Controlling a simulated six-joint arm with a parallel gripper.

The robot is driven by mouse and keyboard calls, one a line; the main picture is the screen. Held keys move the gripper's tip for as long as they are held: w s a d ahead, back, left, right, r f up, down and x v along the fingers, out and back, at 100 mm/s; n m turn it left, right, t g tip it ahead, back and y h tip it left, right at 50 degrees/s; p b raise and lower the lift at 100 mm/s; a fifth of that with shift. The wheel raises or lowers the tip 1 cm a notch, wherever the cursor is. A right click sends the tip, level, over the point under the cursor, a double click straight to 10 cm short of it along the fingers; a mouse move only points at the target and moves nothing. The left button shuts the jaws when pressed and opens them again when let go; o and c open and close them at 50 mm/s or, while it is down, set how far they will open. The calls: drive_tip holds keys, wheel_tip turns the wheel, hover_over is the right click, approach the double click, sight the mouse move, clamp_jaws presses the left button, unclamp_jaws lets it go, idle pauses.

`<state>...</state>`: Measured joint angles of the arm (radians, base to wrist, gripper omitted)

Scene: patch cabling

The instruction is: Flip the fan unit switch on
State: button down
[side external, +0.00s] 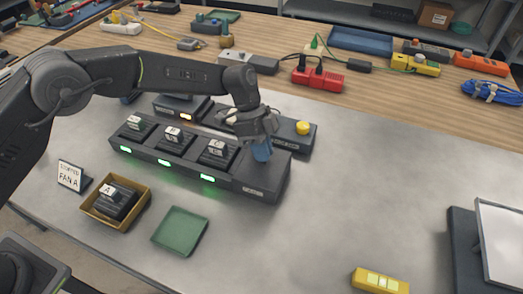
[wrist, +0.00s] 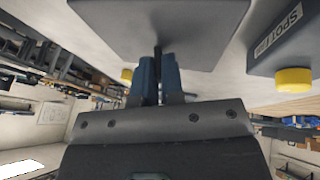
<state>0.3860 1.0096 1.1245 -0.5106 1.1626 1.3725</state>
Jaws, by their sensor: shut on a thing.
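The fan unit (side external: 262,186) is a long dark grey box with three labelled modules in a row and three lit green lamps on its front. My gripper (side external: 262,152) is over the plain right end of this box, with its blue fingers pointing down. In the wrist view my gripper (wrist: 158,66) is shut on a thin dark switch lever (wrist: 158,50) that stands out from a grey surface (wrist: 125,18). The fingers hide most of the lever, and I cannot tell which way it is tilted. In the side view the lever is hidden.
Close behind stands a grey box with a yellow knob (side external: 303,127); the knob also shows in the wrist view (wrist: 293,80). A yellow tray (side external: 92,212) holds a module marked A, beside a "FAN A" sign (side external: 70,176). A green tray (side external: 180,231) lies in front.

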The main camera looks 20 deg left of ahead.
drive_tip(key=shift+w+g, duration=0.1)
drive_tip(key=shift+g, duration=0.2)
drive_tip(key=shift+d, duration=0.1)
drive_tip(key=c, duration=1.5)
unclamp_jaws()
drive_tip(key=shift+v, duration=6.95)
